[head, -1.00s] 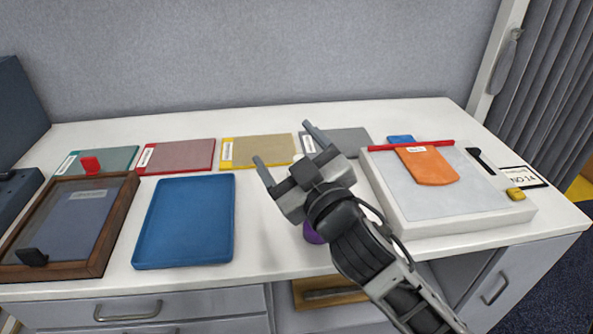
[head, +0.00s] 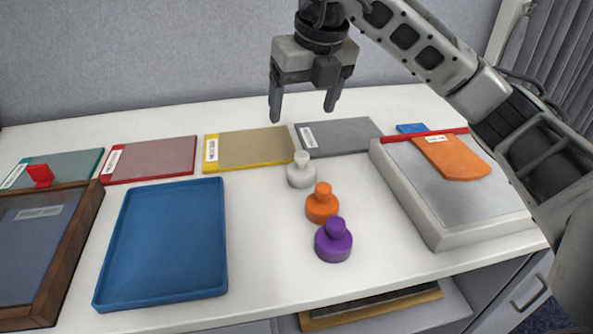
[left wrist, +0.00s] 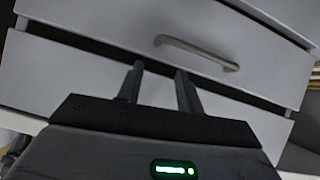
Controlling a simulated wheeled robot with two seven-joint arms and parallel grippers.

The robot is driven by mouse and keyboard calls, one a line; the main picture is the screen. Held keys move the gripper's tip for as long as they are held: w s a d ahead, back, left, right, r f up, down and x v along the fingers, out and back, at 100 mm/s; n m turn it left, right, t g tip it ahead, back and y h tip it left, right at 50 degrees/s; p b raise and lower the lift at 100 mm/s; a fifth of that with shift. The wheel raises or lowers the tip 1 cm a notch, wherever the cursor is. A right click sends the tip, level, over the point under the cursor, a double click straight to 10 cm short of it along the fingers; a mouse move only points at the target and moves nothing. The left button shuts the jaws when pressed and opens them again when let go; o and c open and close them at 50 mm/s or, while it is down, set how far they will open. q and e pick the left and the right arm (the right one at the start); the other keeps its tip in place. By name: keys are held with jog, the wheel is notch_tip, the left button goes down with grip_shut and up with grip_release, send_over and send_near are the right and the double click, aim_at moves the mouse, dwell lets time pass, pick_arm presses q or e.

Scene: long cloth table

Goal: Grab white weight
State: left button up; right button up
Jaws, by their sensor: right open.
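The white weight (head: 301,171) stands upright on the table, a knobbed cylinder at the back of a short row. An orange weight (head: 322,204) and a purple weight (head: 333,241) stand in front of it. My right gripper (head: 303,108) is open and empty, pointing down, in the air above and behind the white weight in the head view, apart from it. My left gripper (left wrist: 158,85) shows only in the left wrist view, its two fingers apart with nothing between them, in front of grey drawers.
A blue tray (head: 165,243) lies left of the weights. A grey-white platform (head: 440,200) with an orange pouch (head: 452,157) stands to the right. Colored boards (head: 250,148) line the back. A wood-framed case (head: 70,245) sits at far left. Table around the weights is clear.

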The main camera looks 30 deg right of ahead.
aim_at(302, 153)
jog(key=shift+h, duration=0.3)
jog(key=x, duration=0.6)
jog(key=d+x, duration=0.1)
jog(key=x, duration=0.2)
jog(key=shift+f, duration=0.25)
jog(key=shift+p+x, duration=0.45)
jog(key=shift+x, duration=2.6)
jog(key=shift+d, duration=0.1)
jog(key=c, duration=1.7)
jog(key=shift+r, duration=0.2)
